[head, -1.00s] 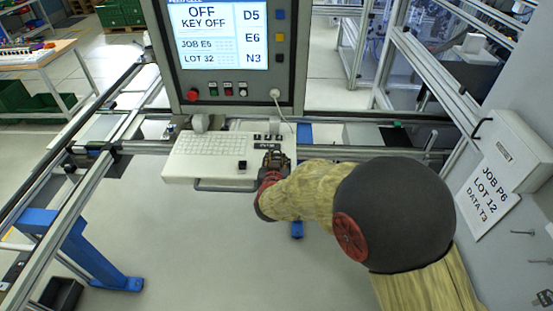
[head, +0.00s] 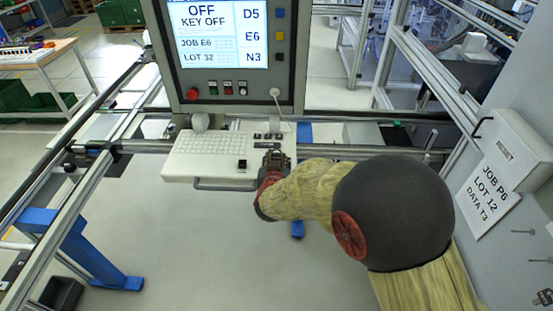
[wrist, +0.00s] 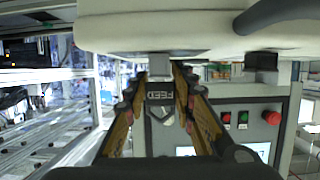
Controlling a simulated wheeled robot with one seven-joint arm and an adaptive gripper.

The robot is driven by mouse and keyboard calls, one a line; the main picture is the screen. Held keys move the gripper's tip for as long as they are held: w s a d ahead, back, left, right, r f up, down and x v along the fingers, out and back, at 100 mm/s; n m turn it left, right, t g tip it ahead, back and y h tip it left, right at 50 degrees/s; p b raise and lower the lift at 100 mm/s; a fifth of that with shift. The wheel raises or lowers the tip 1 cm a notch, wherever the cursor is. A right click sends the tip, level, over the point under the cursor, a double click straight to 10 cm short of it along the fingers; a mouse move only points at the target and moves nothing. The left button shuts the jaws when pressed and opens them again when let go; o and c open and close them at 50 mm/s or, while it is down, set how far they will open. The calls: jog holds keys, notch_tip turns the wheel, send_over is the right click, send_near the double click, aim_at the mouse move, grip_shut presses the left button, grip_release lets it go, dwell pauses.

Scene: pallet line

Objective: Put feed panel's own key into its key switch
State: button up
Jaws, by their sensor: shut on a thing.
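My gripper (head: 275,158) is at the right part of the white keyboard shelf below the feed panel. In the wrist view, my gripper (wrist: 165,92) is shut on a small grey key piece marked FEED (wrist: 160,96). A lighter grey block (wrist: 158,66) shows just beyond it, against the shelf edge; I cannot tell whether they touch. The feed panel (head: 184,88) has a screen (head: 222,35) reading OFF and KEY OFF. The key switch is not clearly visible; my fingers hide part of the shelf there.
The white shelf (head: 215,145) carries a keyboard, a small black block (head: 242,164) and several dark parts at its back right. A grey handle (head: 225,188) runs along its front. Metal rails stand at left. A box (head: 505,150) is on the right wall.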

jog(key=o, duration=1.2)
jog(key=shift+c, duration=0.2)
jog(key=shift+o, duration=0.5)
jog(key=o, duration=0.4)
jog(key=shift+o, duration=0.3)
jog(key=p+v, duration=0.3)
jog(key=v, duration=0.5)
dwell(0.8)
dwell(0.6)
